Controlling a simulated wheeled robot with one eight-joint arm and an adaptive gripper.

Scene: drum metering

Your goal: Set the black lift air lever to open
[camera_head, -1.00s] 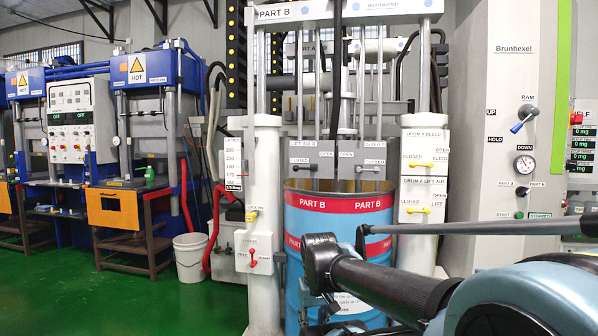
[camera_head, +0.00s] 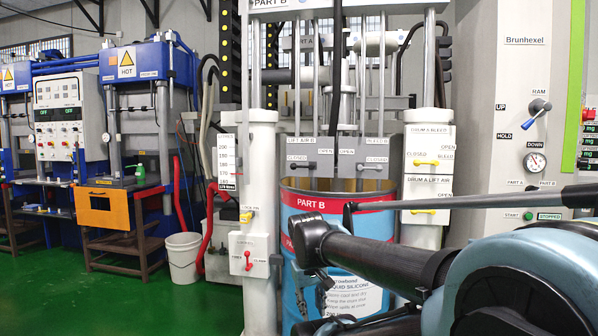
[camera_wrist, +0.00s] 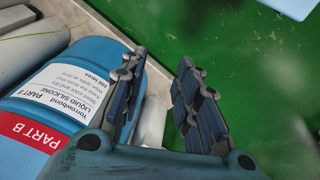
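The black lift air lever (camera_head: 302,165) sits on the grey panel (camera_head: 338,172) above the drum, under the label LIFT AIR B. Its handle lies roughly horizontal below the word CLOSED; OPEN is printed to its right. My gripper (camera_wrist: 162,62) is open and empty, fingers apart, beside the drum and well below the lever. In the head view, my arm hides part of the drum.
White posts flank the drum. The right post carries yellow levers (camera_head: 424,162); the left has a red lever (camera_head: 248,261). A cabinet (camera_head: 520,60) with a RAM lever stands right. A white bucket (camera_head: 184,258) stands left on clear green floor (camera_head: 130,300).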

